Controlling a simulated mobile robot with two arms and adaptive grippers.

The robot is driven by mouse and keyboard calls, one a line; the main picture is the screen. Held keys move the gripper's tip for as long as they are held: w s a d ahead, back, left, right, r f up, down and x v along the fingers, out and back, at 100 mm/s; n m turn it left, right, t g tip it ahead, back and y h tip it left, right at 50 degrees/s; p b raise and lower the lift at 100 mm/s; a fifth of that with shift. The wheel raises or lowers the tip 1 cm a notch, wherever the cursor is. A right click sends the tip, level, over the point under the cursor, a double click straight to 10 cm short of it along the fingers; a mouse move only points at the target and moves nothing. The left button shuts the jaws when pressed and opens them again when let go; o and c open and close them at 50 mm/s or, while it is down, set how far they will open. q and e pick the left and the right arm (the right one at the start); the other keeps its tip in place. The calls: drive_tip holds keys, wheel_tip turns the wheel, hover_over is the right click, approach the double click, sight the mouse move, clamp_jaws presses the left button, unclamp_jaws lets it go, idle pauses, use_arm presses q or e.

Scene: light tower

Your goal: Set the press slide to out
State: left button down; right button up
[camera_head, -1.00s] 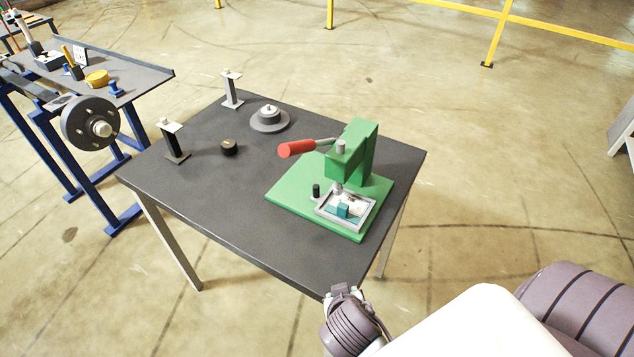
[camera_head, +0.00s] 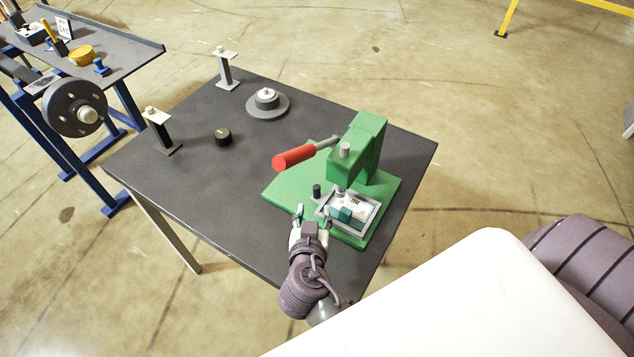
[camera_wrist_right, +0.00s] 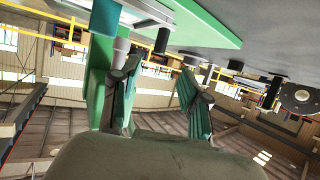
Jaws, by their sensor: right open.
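The green press (camera_head: 358,150) stands on a green base plate (camera_head: 285,187) at the right side of the dark table. Its lever has a red handle (camera_head: 293,158) pointing left. The press slide (camera_head: 374,210) looks like a light grey framed tray low at the front of the press, with a teal block (camera_head: 341,214) and a white printed piece in it. A small black knob (camera_head: 317,190) stands at its left. My right gripper (camera_head: 312,213) is open and empty just left of the slide's near corner. Its teal fingers also show in the right wrist view (camera_wrist_right: 160,92). My left gripper is out of view.
The dark table (camera_head: 215,185) also holds a black knob (camera_head: 223,137), a round grey disc (camera_head: 267,104) and two upright posts (camera_head: 160,130) toward the left and back. A blue-legged bench with a wheel (camera_head: 74,107) stands farther left. The table's middle is clear.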

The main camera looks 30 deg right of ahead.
sight(316, 191)
drive_tip(key=p+x, duration=0.1)
drive_tip(key=x, duration=0.5)
drive_tip(key=shift+w+d+p, duration=0.1)
drive_tip(key=shift+p, duration=0.2)
drive_tip(key=x, duration=0.3)
drive_tip(key=shift+w+d+f+p, duration=0.2)
drive_tip(key=shift+w+f+p, duration=0.05)
drive_tip(key=shift+p, duration=0.15)
drive_tip(key=shift+w+d+f, duration=0.1)
drive_tip(key=shift+w, duration=0.15)
drive_tip(key=shift+w+d+f, duration=0.1)
drive_tip(key=shift+c, duration=0.9)
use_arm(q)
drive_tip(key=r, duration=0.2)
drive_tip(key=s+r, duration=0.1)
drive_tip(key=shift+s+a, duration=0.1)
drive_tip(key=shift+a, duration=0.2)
use_arm(e)
clamp_jaws()
